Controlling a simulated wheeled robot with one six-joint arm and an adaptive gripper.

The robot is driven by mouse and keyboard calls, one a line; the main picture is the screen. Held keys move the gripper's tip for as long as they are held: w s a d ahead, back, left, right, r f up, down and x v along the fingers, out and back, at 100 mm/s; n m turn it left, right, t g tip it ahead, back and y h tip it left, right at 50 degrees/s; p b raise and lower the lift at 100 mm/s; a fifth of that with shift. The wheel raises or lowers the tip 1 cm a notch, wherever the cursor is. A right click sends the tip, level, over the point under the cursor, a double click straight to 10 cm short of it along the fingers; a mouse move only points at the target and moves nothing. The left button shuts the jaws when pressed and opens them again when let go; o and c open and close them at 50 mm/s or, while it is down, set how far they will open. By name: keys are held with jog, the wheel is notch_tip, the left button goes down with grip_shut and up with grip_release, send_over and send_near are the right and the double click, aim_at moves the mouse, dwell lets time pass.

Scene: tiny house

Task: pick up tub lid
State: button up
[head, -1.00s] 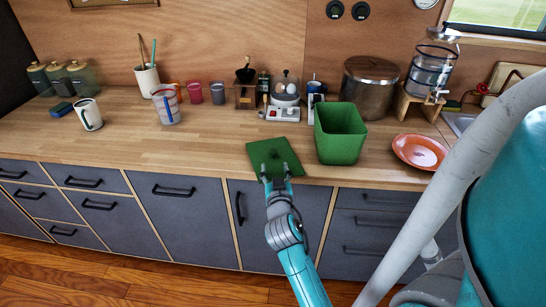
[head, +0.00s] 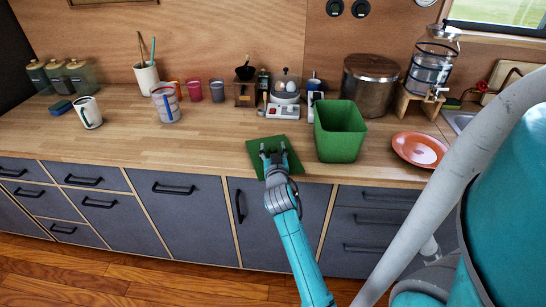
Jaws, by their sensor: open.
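The tub lid (head: 256,163) is a flat green square lying on the wooden counter near its front edge. My gripper (head: 273,149) is open and reaches over the lid from the front, with its fingertips above the middle of the lid. Whether the fingers touch the lid cannot be told. My gripper and wrist hide part of the lid's middle and front. The green tub (head: 339,137) stands open and upright on the counter just right of the lid.
A red plate (head: 419,150) lies right of the tub. Behind the lid stand an egg cooker (head: 286,92) and a grinder (head: 245,90). The counter (head: 205,146) left of the lid is clear.

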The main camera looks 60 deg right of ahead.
grip_shut()
